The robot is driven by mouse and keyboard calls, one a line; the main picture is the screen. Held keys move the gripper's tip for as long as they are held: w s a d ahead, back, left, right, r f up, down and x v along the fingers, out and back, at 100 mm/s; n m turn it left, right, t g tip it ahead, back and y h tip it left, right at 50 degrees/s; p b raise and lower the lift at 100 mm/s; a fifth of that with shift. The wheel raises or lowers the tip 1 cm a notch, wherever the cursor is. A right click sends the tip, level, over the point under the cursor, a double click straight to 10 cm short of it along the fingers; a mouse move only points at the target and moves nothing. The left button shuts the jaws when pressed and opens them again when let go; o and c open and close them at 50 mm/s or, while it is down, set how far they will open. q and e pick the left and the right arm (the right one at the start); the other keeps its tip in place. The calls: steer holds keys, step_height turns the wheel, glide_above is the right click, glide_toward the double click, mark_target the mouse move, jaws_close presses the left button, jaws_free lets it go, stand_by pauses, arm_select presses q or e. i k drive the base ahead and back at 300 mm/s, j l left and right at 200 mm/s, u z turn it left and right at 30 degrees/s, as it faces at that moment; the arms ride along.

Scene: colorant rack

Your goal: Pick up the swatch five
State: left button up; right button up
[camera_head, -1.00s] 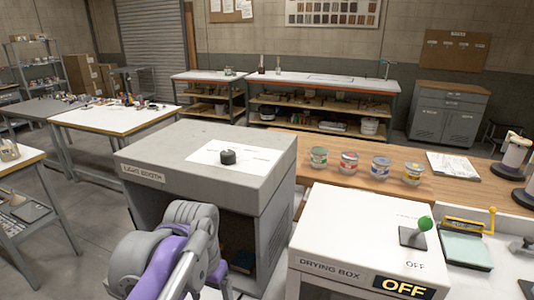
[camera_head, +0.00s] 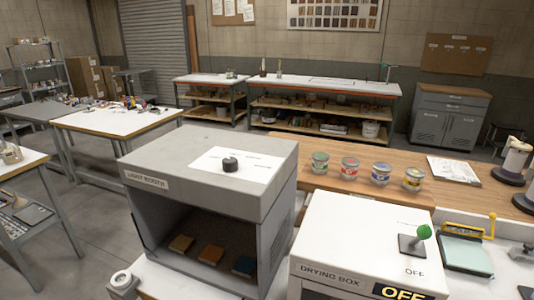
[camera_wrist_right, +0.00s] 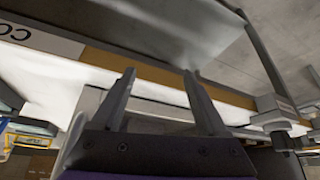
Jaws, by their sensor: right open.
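Three small swatches lie side by side on the floor of the light booth (camera_head: 218,198): a yellow-brown swatch (camera_head: 181,243), an orange-brown swatch (camera_head: 211,254) and a blue swatch (camera_head: 244,266). No number is readable on them, so I cannot tell which is swatch five. My right gripper (camera_wrist_right: 158,76) shows in the right wrist view with its two fingers apart and nothing between them. A white surface with a brown edge lies beyond the fingers. No gripper shows in the head view.
The drying box (camera_head: 355,240), marked OFF, stands right of the booth. Several paint cans (camera_head: 348,168) stand on the wooden bench behind it. A black knob (camera_head: 230,164) sits on the booth's top. A grey round piece (camera_head: 122,284) shows at the booth's front left.

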mark_target(245, 267)
steer(key=k+j+u, duration=0.1)
steer(key=j, duration=0.2)
steer(key=k+j, duration=0.15)
steer(key=j, duration=0.2)
steer(key=k+j+u, duration=0.15)
steer(key=j, duration=0.15)
steer(key=i+j, duration=0.1)
steer(key=j, duration=0.2)
steer(key=j+u, duration=0.15)
steer(key=j, duration=0.15)
steer(key=i+j, duration=0.15)
steer(key=j, duration=0.15)
steer(key=i+l, duration=0.1)
steer(key=l, duration=0.6)
steer(key=i+l, duration=0.1)
steer(key=l, duration=0.6)
steer(key=u, duration=0.05)
